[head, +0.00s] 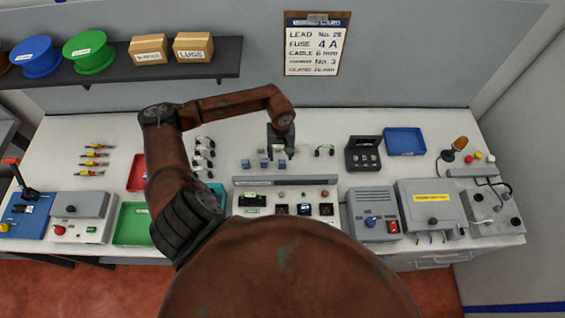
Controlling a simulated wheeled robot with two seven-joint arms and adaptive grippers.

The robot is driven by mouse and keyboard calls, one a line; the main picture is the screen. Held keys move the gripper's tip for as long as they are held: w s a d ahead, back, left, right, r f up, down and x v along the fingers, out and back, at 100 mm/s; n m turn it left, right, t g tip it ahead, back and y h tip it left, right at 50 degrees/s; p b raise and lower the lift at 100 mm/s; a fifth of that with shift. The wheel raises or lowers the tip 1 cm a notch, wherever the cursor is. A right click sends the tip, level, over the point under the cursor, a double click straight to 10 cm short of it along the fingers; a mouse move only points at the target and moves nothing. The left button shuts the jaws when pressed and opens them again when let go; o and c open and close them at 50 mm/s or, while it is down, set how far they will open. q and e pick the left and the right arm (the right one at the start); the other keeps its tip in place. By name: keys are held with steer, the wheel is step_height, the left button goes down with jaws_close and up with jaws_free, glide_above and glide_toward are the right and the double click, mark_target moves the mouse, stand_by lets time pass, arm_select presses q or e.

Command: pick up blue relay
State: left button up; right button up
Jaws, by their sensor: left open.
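Small blue relays stand in a short row on the white bench behind the grey panel: one at the left (246,163), one in the middle (263,162) and one at the right (281,164). My left gripper (280,154) points down just above and behind the right-hand relay. It is open, and I see nothing held in it. The gap between its fingers and that relay is too small to judge. My right gripper is not in view.
The grey panel (285,181) with several small modules lies in front of the relays. A blue tray (405,141) stands farther right. Clear bench lies behind the relays.

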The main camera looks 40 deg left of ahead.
mark_target(282, 160)
arm_select(q)
steer(key=f, duration=0.1)
steer(key=f+p, duration=0.1)
steer(key=f, duration=0.1)
steer(key=f+p, duration=0.1)
steer(key=f, duration=0.1)
steer(key=shift+w+d+f, duration=0.1)
steer(key=shift+w, duration=0.2)
steer(key=shift+f, duration=0.5)
steer(key=shift+c, duration=0.7)
steer(key=c, duration=0.9)
